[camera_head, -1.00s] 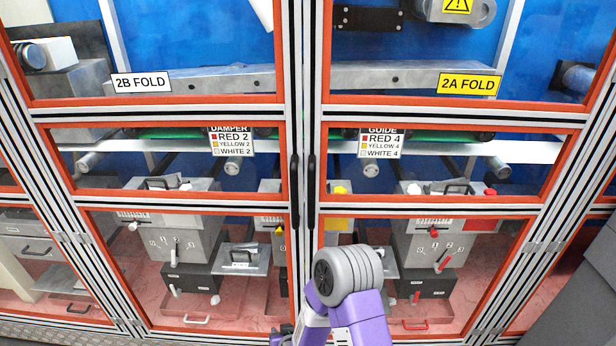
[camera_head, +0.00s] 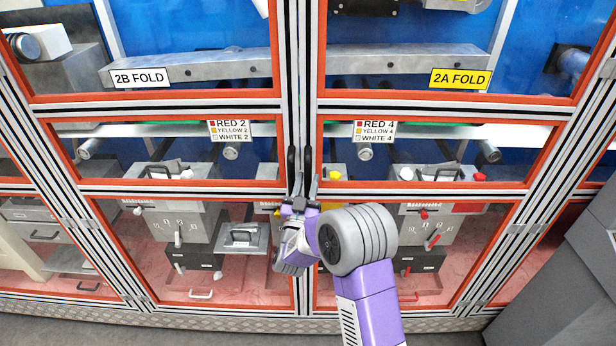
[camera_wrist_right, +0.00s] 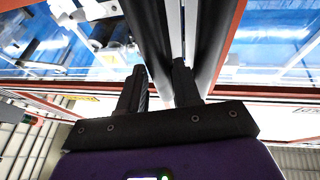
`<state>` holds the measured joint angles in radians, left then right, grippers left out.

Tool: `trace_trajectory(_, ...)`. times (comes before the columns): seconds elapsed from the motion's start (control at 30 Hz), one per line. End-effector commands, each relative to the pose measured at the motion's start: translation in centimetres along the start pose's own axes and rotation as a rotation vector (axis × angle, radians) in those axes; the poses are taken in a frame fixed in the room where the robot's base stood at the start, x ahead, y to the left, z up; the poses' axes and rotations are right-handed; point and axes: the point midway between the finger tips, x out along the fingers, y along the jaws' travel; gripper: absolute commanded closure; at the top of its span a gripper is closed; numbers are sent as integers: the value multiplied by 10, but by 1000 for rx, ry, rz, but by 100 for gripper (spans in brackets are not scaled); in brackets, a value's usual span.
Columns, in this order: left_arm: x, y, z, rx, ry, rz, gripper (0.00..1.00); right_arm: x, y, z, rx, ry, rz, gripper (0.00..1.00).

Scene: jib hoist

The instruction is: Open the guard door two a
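The guard door two A (camera_head: 421,189) is the right-hand glazed door with orange-red bars, under the yellow 2A FOLD label (camera_head: 461,79). It is shut. Its dark upright handle (camera_head: 308,162) is on its left edge, beside the similar handle (camera_head: 292,162) of the 2B door. My right gripper (camera_head: 305,186) is open at the lower part of these handles. In the right wrist view, the fingers (camera_wrist_right: 160,88) stand apart with a dark bar running up between them; the other bar passes outside the right finger. Whether they touch the bar cannot be told. My left gripper is out of view.
The 2B door (camera_head: 165,188), under the white 2B FOLD label (camera_head: 139,77), is shut on the left. A grey cabinet (camera_head: 590,250) stands at the right edge. The floor (camera_head: 130,333) in front is clear where it shows.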

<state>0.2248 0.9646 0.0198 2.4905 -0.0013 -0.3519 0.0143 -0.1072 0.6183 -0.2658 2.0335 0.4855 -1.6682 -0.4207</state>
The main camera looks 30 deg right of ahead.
Motion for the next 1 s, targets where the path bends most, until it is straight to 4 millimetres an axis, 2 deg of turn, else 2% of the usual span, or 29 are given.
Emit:
trace_trajectory(0.13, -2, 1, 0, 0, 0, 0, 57, 12, 0, 0, -1, 0, -1, 67)
trace_trajectory(0.43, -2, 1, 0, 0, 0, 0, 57, 14, 0, 1, 0, -2, -3, 67)
trace_trajectory(0.63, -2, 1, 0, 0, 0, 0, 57, 14, 0, 1, 0, -2, -2, 98)
trace_trajectory(1.0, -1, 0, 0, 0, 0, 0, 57, 13, -2, 0, 3, -2, -8, 100)
